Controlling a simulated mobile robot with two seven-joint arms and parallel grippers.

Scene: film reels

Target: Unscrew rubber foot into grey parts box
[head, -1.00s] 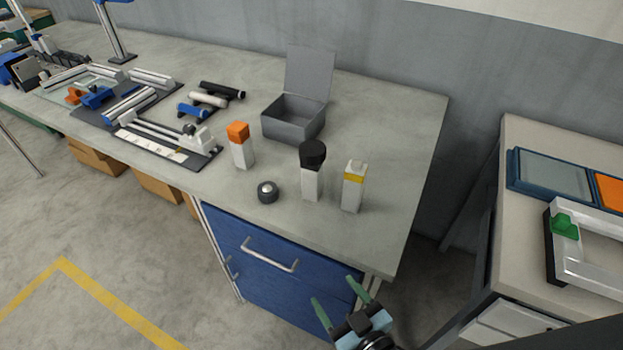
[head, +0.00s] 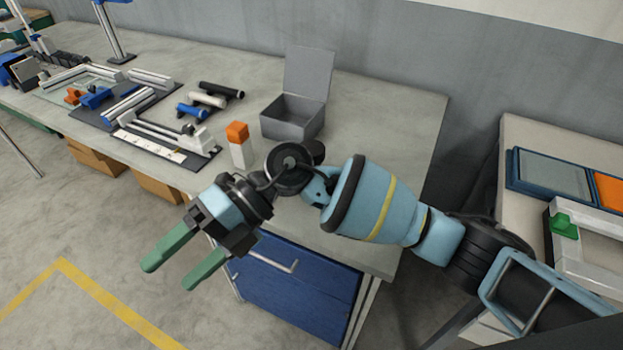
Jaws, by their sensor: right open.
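The grey parts box (head: 291,129) stands on the workbench with its lid up, and its inside looks empty. Behind my right arm, a black top (head: 316,149) shows in part. It may be the rubber foot, but I cannot be sure. The white post under it is hidden by my arm. My right gripper (head: 168,276) has green fingers, spread and empty, pointing down-left over the floor in front of the bench. My left gripper is not in view.
A white post with an orange top (head: 238,144) stands left of my right arm. Blue, white and black cylinders (head: 207,99) lie behind it. Fixtures (head: 155,130) fill the bench's left. A side table (head: 520,140) stands at right.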

